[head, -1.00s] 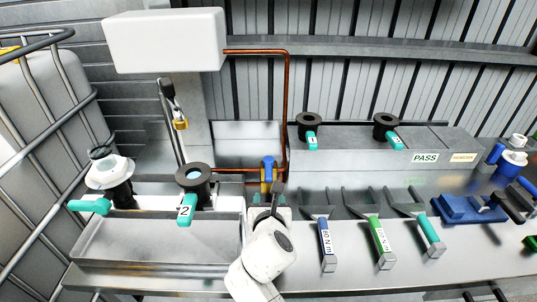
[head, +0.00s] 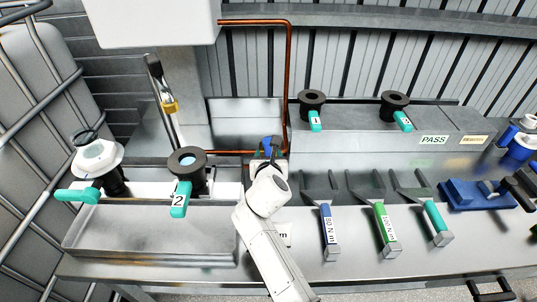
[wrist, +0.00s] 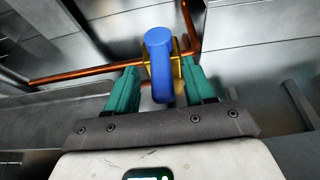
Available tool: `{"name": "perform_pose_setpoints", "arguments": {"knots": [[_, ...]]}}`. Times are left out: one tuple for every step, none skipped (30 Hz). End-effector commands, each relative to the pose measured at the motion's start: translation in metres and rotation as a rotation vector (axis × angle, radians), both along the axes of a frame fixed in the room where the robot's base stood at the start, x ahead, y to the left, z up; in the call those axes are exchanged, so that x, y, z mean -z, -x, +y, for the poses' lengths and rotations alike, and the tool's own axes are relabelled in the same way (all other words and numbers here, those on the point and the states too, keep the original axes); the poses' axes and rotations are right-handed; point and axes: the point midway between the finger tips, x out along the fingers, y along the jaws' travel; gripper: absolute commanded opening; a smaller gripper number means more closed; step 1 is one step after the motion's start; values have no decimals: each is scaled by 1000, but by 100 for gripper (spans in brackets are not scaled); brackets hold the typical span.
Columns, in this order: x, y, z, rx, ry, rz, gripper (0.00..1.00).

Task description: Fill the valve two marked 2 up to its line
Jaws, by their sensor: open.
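The valve marked 2 (head: 187,172) stands upright at the left of the bench, with a black ring top, a pale blue inside and a teal handle bearing the 2. My gripper (wrist: 158,88) is open, its teal fingers on either side of the blue lever (wrist: 159,60) on the copper pipe (wrist: 90,72). The lever stands between the fingers, and I cannot tell whether they touch it. In the head view my arm hides most of the gripper and part of the blue lever (head: 267,146). The fill line is too small to make out.
A white-topped valve with a teal handle (head: 97,160) stands at far left by a caged tank. A white box (head: 150,22) hangs above. Several wrenches, among them a green-handled one (head: 382,228), lie right of my arm. Two black-topped valves (head: 312,100) stand behind, near a PASS label (head: 433,139).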

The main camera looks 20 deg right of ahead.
Motion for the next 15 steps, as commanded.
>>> {"name": "perform_pose_setpoints", "arguments": {"knots": [[3, -6, -2, 3, 0, 0, 53], [4, -8, -3, 3, 1, 0, 53], [5, -11, -4, 2, 1, 0, 53], [6, -13, -4, 1, 1, -1, 53], [6, -15, -5, 1, -1, 0, 53], [7, -16, -5, 1, -1, 0, 53], [8, -17, -6, 1, -1, 0, 53], [8, -18, -6, 1, -1, 0, 53], [9, -19, -6, 0, -1, 0, 53], [9, -19, -6, 0, -1, 0, 53], [9, -20, -6, 0, -1, 0, 53], [9, -20, -6, 0, -1, 0, 53], [9, -20, -6, 0, -1, 0, 53], [9, -20, -6, 0, -1, 0, 53], [9, -20, -6, 0, -1, 0, 53]]}}
